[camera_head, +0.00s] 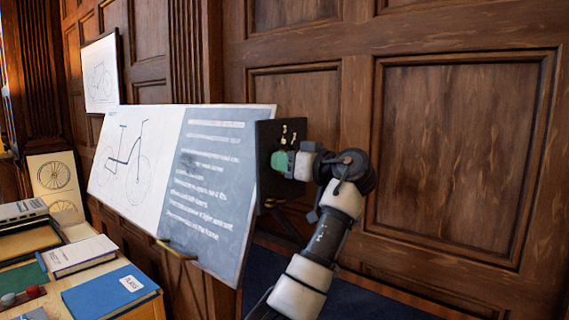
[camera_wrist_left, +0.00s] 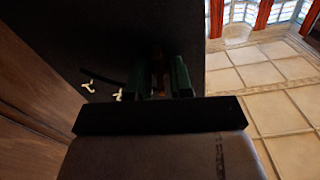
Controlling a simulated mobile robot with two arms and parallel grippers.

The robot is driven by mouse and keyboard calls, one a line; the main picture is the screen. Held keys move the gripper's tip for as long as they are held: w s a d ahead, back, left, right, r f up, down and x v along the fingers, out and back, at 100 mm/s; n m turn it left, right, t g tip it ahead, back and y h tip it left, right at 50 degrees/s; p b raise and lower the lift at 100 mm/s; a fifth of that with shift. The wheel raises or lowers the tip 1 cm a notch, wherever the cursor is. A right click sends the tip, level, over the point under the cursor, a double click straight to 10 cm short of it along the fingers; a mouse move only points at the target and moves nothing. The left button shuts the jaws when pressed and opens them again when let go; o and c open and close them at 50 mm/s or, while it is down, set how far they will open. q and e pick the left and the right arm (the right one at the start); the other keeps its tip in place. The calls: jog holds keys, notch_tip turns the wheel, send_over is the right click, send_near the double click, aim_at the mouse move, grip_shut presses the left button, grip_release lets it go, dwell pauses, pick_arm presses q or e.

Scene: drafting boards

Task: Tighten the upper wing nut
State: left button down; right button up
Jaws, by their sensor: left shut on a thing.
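Two small pale wing nuts (camera_head: 284,130) show on the dark side plate (camera_head: 265,142) at the right edge of the tilted drafting board (camera_head: 222,190). In the left wrist view two pale wing nuts (camera_wrist_left: 88,87) lie left of the fingers, apart from them. My left gripper (camera_head: 281,162), with green fingers, is at the plate just below these nuts. In the left wrist view its fingers (camera_wrist_left: 160,82) are shut on a dim brownish part (camera_wrist_left: 157,72); I cannot tell what it is. The fingers hide most of it. My right gripper is not in view.
A wood-panelled wall (camera_head: 455,150) stands close behind my left arm. Books, including a blue one (camera_head: 110,292), lie on a table at lower left. A brass rod (camera_head: 175,249) sticks out below the board. The left wrist view shows open tiled floor (camera_wrist_left: 270,90).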

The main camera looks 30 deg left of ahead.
pick_arm(q)
jog(key=m, duration=0.4)
jog(key=shift+m, duration=0.3)
jog(key=m+p, duration=0.1)
jog(key=m, duration=0.2)
jog(key=shift+w+m, duration=0.1)
jog(key=shift+m, duration=0.3)
jog(key=m+p, duration=0.1)
jog(key=m, duration=0.3)
jog(key=shift+p, duration=0.4)
jog(key=shift+f+m+p, duration=0.1)
jog(key=shift+m+p, duration=0.5)
jog(key=shift+m, duration=1)
jog(key=c, duration=1)
grip_release()
jog(key=shift+w, duration=0.1)
jog(key=shift+c, duration=0.2)
jog(key=shift+f, duration=0.1)
